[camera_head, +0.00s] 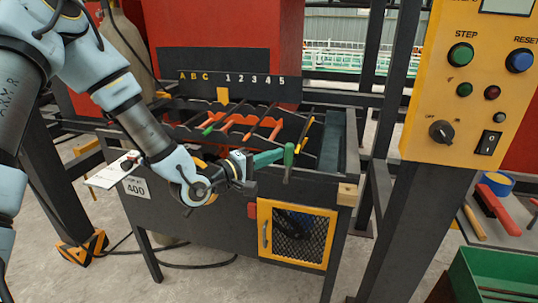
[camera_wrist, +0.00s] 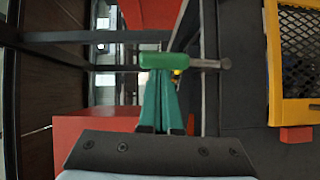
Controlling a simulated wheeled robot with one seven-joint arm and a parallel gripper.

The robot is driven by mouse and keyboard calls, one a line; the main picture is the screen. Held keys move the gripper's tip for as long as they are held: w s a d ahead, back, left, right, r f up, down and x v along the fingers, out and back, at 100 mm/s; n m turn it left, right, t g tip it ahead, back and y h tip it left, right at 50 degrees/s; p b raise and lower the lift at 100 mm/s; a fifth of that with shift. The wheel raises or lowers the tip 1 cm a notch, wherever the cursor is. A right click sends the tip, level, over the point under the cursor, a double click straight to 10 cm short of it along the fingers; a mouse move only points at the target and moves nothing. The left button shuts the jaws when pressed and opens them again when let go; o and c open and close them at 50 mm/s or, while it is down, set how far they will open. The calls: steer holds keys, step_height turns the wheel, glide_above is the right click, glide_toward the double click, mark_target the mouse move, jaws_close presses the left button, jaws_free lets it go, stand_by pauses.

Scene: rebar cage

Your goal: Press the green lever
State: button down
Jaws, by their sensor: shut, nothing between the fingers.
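A green lever (camera_head: 289,157) stands upright at the front right edge of the dark bench. In the wrist view its green handle (camera_wrist: 155,60) lies across the picture on a metal rod with a round end. My gripper (camera_head: 278,155) is shut, with teal fingers pointing right at the lever's handle. In the wrist view the fingers (camera_wrist: 163,85) are together and empty, their tips right at the handle. I cannot tell whether they touch it.
The dark bench (camera_head: 190,222) carries bars with green, orange and yellow parts, including another green one (camera_head: 208,129). A yellow mesh door (camera_head: 297,234) is below the lever. A yellow control panel (camera_head: 468,100) on a dark post stands to the right.

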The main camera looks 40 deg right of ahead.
steer(key=shift+s+d+r+m+t+y, duration=0.15)
steer(key=shift+s+d+m+y, duration=0.3)
steer(key=shift+s+m, duration=0.2)
steer(key=shift+s+d+r+m+t+y, duration=0.15)
steer(key=shift+s+d+m+y, duration=0.25)
steer(key=shift+s+m, duration=0.2)
steer(key=s+d+f+m+t+y+b, duration=0.2)
steer(key=s+d+m+y+b, duration=0.1)
steer(key=s+m+y+b, duration=0.1)
steer(key=shift+s+d+f+m+t+b, duration=0.15)
steer(key=shift+s+f+m+t+b, duration=0.15)
steer(key=shift+s+t+b, duration=0.2)
steer(key=shift+s+d+f, duration=0.1)
steer(key=shift+s+f, duration=0.05)
steer(key=shift+s, duration=0.15)
stand_by(0.6)
